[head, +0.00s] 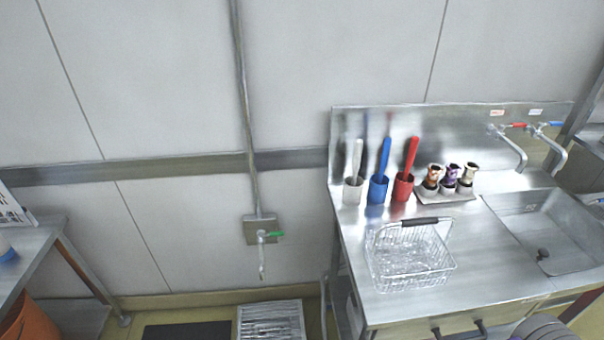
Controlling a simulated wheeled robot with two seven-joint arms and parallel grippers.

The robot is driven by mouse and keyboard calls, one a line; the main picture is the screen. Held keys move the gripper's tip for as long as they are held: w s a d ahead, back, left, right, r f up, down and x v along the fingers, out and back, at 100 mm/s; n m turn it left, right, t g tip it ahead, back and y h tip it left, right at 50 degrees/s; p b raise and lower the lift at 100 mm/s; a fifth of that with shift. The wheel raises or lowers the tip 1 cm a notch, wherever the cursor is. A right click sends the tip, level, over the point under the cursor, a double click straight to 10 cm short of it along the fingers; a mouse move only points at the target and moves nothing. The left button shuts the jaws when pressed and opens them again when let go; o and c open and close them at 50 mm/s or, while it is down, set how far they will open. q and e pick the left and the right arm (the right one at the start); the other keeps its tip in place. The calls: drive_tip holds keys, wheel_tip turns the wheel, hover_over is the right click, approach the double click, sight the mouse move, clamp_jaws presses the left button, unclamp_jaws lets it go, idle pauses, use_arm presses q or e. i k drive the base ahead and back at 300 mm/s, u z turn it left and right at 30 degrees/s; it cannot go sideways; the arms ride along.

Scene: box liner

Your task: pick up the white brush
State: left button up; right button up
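To its right stand a blue brush (384,156) in a blue cup and a red brush (410,155) in a red cup. A wire basket (410,262) sits in front. Several small bottles stand on a tray (446,197). A sink (548,228) is at right.

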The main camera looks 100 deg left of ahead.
sight(359, 142)
drive_tip(key=k, duration=0.95)
drive_tip(key=u, duration=0.3)
